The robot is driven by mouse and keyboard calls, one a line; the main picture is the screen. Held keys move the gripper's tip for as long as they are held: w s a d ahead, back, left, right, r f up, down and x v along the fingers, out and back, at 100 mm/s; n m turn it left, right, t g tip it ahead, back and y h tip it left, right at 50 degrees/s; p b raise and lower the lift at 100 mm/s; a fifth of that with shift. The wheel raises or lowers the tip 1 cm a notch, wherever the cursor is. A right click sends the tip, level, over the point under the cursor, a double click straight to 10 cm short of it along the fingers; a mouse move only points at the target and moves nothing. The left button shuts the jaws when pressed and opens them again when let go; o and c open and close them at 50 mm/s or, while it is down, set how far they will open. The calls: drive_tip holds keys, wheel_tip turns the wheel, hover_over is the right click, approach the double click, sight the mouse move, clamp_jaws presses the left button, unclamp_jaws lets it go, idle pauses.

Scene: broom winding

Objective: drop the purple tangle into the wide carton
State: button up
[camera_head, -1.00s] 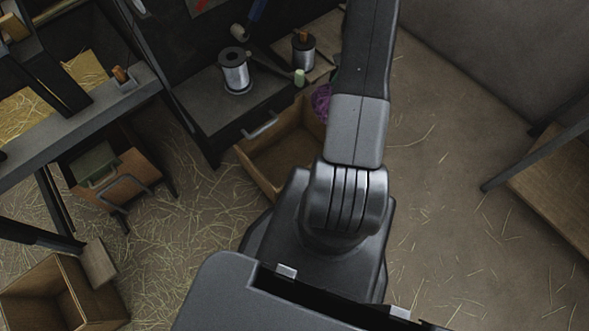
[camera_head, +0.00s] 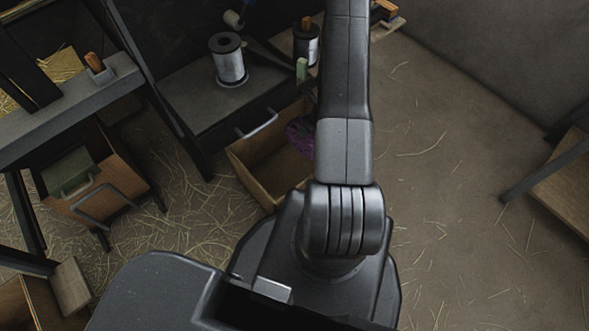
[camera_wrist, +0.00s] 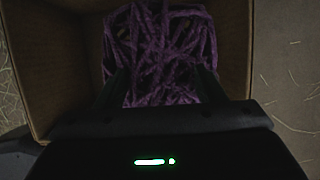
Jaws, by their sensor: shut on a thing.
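The purple tangle (camera_head: 300,138) is at the right side of the wide carton (camera_head: 247,178) in the head view, partly hidden by my arm. In the wrist view the purple tangle (camera_wrist: 160,45) fills the middle, framed by the brown walls of the carton (camera_wrist: 62,60). My gripper (camera_wrist: 163,88) is shut on the tangle, with a dark finger on each side of it. The tangle appears within the carton's opening; whether it touches the floor of the carton is hard to tell. My gripper is mostly hidden behind my arm in the head view.
A dark bench with a drawer handle (camera_head: 257,125) stands behind the carton, bearing a wire spool (camera_head: 228,62). A second spool (camera_head: 306,45) stands near my arm. A wooden drawer unit (camera_head: 95,190) is at left. The straw-strewn floor (camera_head: 450,200) at right is open.

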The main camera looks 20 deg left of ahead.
wheel_tip(320, 180, down, 17)
drive_tip(key=b, duration=0.5)
drive_tip(key=shift+f+b, duration=0.2)
drive_tip(key=shift+b, duration=0.2)
drive_tip(key=shift+f+b, duration=0.35)
drive_tip(key=shift+b, duration=0.1)
drive_tip(key=shift+f+b, duration=0.3)
drive_tip(key=shift+b, duration=0.1)
drive_tip(key=o, duration=1.4)
drive_tip(key=shift+r, duration=0.15)
